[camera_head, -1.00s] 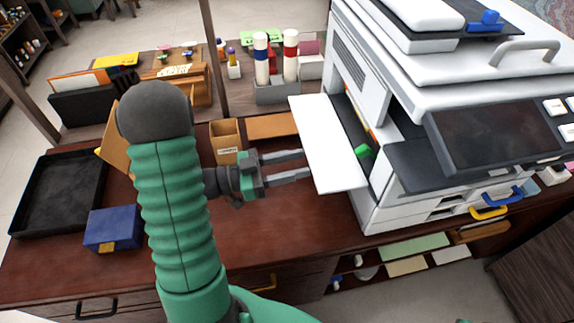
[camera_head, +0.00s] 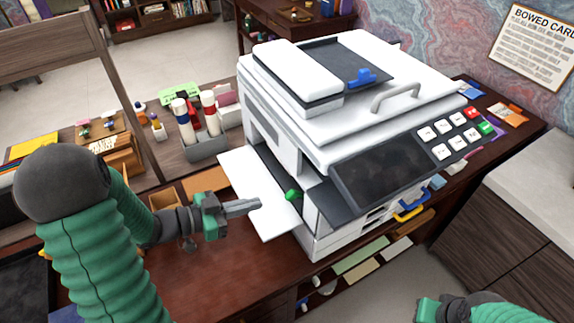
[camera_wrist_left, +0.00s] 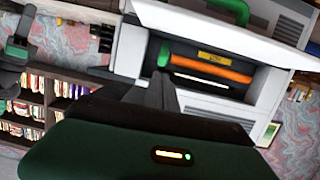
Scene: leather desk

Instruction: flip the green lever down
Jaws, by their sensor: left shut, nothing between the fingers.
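The small green lever (camera_head: 292,195) sits in the open side of the white printer (camera_head: 330,115), just inside the lowered white side panel (camera_head: 236,172). My left gripper (camera_head: 258,204) is shut and empty over that panel, its tips a little left of the lever and apart from it in the head view. In the left wrist view, the shut fingers (camera_wrist_left: 158,85) point into the opening, with the green lever (camera_wrist_left: 165,54) just beyond their tips. Part of my right gripper (camera_head: 428,309) shows at the bottom right; its fingers cannot be made out.
An orange roller (camera_wrist_left: 210,66) with a yellow label shows inside the opening. The printer's dark screen (camera_head: 385,172) overhangs at the front. A grey holder with bottles (camera_head: 205,148) stands behind the panel. The brown desk (camera_head: 200,285) is clear in front of the gripper.

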